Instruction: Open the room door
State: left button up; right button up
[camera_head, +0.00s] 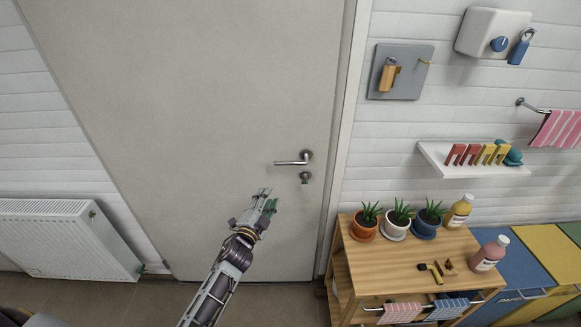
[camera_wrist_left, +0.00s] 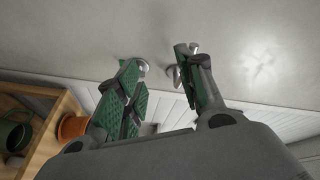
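The room door (camera_head: 200,90) is a plain light grey panel and looks shut in its frame. Its metal lever handle (camera_head: 293,161) lies level, with a lock fitting (camera_head: 305,177) just below. My left gripper (camera_head: 266,194) is below and left of the handle in the head view. In the left wrist view the gripper (camera_wrist_left: 156,58) has its two green-padded fingers apart. The lock fitting (camera_wrist_left: 143,68) shows beside the left finger, and the handle (camera_wrist_left: 172,76) is partly hidden behind the right finger. I cannot tell whether they touch. My right gripper is out of view.
A wooden cabinet (camera_head: 341,272) with potted plants and bottles stands right of the door. A white radiator (camera_head: 65,238) is at the left. A shelf (camera_head: 437,158) and a dispenser (camera_head: 490,30) hang on the right wall. The floor before the door looks clear.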

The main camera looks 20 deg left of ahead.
aim_at(287, 163)
pick_arm(q)
jog(key=r+m, duration=0.1)
jog(key=d+r+m+h, duration=0.1)
jog(key=r+m, duration=0.1)
jog(key=d+r+m+t, duration=0.1)
jog(key=m, duration=0.1)
jog(key=shift+s+r, duration=0.3)
jog(key=shift+s, duration=0.1)
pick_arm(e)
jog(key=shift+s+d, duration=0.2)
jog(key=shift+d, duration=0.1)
pick_arm(q)
jog(key=shift+w, duration=0.1)
jog(key=shift+w+d+r+p, duration=0.3)
jog(key=shift+w+p, duration=0.1)
jog(key=shift+w, duration=1.85)
jog(key=shift+w+d+r+p, duration=0.2)
jog(key=shift+w+r+p, duration=0.15)
jog(key=shift+w, duration=1.85)
jog(key=shift+w+d+r+p, duration=0.3)
jog(key=shift+w+p, duration=0.1)
jog(key=shift+w, duration=1.85)
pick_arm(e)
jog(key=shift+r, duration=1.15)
